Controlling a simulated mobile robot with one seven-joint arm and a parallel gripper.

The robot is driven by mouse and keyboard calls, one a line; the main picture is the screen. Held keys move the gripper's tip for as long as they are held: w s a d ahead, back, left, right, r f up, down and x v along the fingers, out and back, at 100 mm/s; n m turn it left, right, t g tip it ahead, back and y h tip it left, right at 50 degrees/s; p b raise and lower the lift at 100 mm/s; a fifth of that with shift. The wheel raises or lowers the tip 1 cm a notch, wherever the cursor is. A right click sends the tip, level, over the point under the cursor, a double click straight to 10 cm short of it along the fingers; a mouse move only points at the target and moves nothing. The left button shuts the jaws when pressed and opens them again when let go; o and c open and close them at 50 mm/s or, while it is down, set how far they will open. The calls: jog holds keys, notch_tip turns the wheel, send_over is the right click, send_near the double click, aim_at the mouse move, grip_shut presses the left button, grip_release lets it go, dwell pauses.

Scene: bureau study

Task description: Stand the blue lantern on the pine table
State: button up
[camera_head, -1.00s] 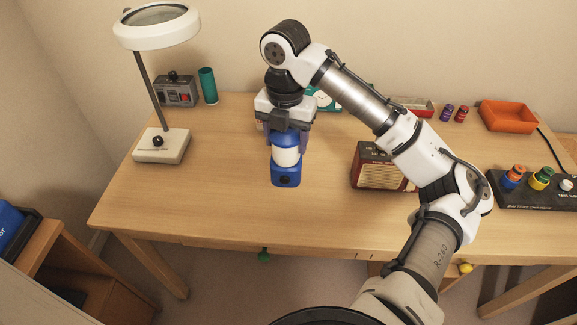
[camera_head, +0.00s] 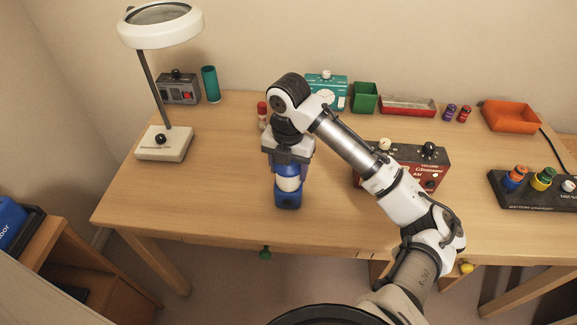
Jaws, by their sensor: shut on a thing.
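The blue lantern (camera_head: 288,198) has a white middle band and a blue base and top. My gripper (camera_head: 287,165) is shut on its top and holds it upright, in front of me over the left half of the pine table (camera_head: 190,215). The lantern's lower end shows near the table's front part. I cannot tell whether its base touches the tabletop or hangs just above it. The gripper and wrist hide the top of the lantern.
A magnifier lamp (camera_head: 163,143) stands at the left. A red-capped jar (camera_head: 262,115) is behind the gripper. A dark red instrument box (camera_head: 425,165) stands to the right. A teal device (camera_head: 328,92), green bin (camera_head: 364,98) and orange tray (camera_head: 510,116) line the back. The front left is clear.

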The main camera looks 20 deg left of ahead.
jog(key=shift+f, duration=0.15)
jog(key=o, duration=1.6)
jog(key=shift+c, duration=0.2)
notch_tip(320, 180, up, 12)
jog(key=shift+r, duration=0.2)
